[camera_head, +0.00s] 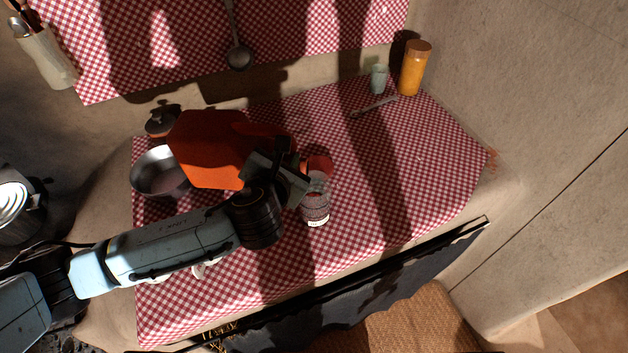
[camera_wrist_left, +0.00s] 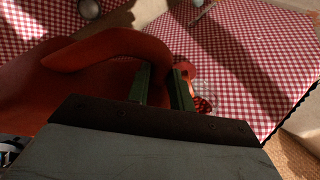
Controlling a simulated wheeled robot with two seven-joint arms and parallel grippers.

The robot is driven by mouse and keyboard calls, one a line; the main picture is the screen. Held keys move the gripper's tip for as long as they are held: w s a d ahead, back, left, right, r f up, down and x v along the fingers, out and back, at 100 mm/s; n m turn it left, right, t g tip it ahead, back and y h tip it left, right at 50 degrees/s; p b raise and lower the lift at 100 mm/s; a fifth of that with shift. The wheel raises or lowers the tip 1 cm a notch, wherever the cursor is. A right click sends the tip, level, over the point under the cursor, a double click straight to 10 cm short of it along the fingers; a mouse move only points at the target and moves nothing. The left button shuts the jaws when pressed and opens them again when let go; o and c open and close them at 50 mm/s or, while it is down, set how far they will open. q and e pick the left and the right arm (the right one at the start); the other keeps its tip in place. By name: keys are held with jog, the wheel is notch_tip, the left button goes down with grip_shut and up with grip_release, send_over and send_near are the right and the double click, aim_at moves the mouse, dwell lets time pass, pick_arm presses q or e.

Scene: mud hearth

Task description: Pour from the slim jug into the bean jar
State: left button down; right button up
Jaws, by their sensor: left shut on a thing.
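The slim jug (camera_head: 210,148) is orange-red and sits left of my left gripper (camera_head: 288,178) in the head view. My left gripper is shut on its looped handle, and the jug also fills the left of the left wrist view (camera_wrist_left: 45,90), where my fingers (camera_wrist_left: 162,90) show. The jug's mouth and any contents cannot be made out. The bean jar (camera_head: 316,208) is clear glass with dark red contents and stands on the checked cloth, just right of my gripper. It shows partly behind a finger in the wrist view (camera_wrist_left: 203,97). My right gripper is out of view.
A metal pan (camera_head: 158,178) and a dark lidded pot (camera_head: 162,120) stand left of the jug. An orange jar (camera_head: 414,70), a pale cup (camera_head: 379,78) and a utensil (camera_head: 374,107) are at the back right. The cloth (camera_head: 420,165) right of the bean jar is clear.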

pick_arm(q)
jog(key=shift+d+m+y+p, duration=0.1)
jog(key=shift+m+y+p, duration=0.2)
jog(key=shift+p, duration=0.25)
dwell(0.5)
